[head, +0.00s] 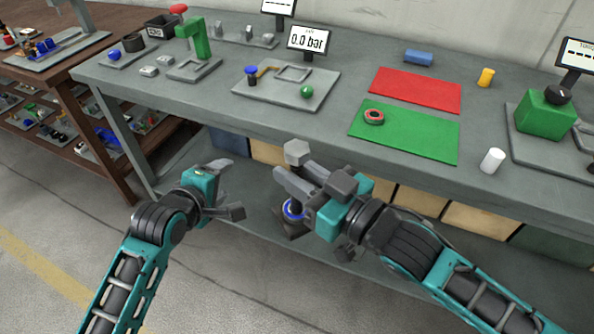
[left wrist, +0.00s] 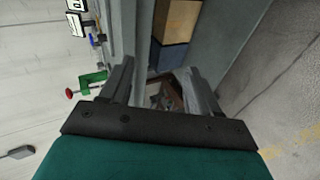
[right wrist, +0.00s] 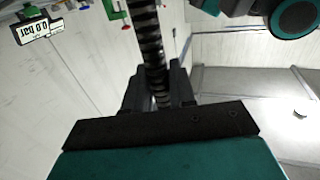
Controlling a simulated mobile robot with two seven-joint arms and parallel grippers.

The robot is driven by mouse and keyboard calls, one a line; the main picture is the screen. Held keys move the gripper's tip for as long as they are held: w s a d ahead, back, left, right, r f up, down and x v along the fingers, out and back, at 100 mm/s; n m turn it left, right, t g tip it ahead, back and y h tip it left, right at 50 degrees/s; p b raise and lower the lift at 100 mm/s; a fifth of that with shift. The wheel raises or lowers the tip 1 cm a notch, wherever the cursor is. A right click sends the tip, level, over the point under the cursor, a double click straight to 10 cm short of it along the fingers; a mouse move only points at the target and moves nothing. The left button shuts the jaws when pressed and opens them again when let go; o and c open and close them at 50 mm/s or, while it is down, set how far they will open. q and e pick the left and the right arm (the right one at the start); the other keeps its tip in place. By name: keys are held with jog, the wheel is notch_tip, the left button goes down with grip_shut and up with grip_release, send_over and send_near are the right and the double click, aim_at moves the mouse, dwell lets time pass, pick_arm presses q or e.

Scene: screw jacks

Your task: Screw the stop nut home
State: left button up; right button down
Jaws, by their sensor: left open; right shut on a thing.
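A dark screw jack stands in my right gripper (head: 300,178), off the front edge of the bench. Its grey hex head (head: 296,152) is on top, a blue ring (head: 293,209) sits low, and a dark block (head: 290,226) is at the bottom. The threaded spindle (right wrist: 147,35) passes between the shut right fingers in the right wrist view. A red ring-shaped nut (head: 373,117) lies on the green mat (head: 400,138); I cannot tell which ring is the stop nut. My left gripper (head: 230,190) is open and empty, left of the jack. Right fingers partly hide the spindle.
The grey bench (head: 215,95) holds a fixture plate (head: 270,98), a pressure display (head: 310,42), a red mat (head: 415,88), a white cylinder (head: 492,160) and a green block device (head: 545,115). Coloured bins (head: 460,218) sit below. The floor in front is clear.

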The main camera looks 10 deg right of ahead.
pick_arm(q)
jog(key=w+d+r+n+g+h, duration=0.15)
jog(key=d+r+g+h, duration=0.35)
jog(key=d+r, duration=1.2)
notch_tip(320, 180, up, 8)
jog(key=r+m+g+y, duration=0.1)
jog(key=m+g+y, duration=0.1)
jog(key=g+y, duration=0.55)
send_over(297, 147)
jog(key=shift+w+d+f+t+y, duration=0.3)
jog(key=shift+d+t+y, duration=0.1)
jog(key=shift+t+y, duration=0.3)
jog(key=shift+s+a+r+y, duration=0.35)
jog(key=shift+a, duration=0.05)
jog(key=shift+f, duration=0.1)
jog(key=shift+f, duration=3.9)
jog(key=shift+c, duration=0.3)
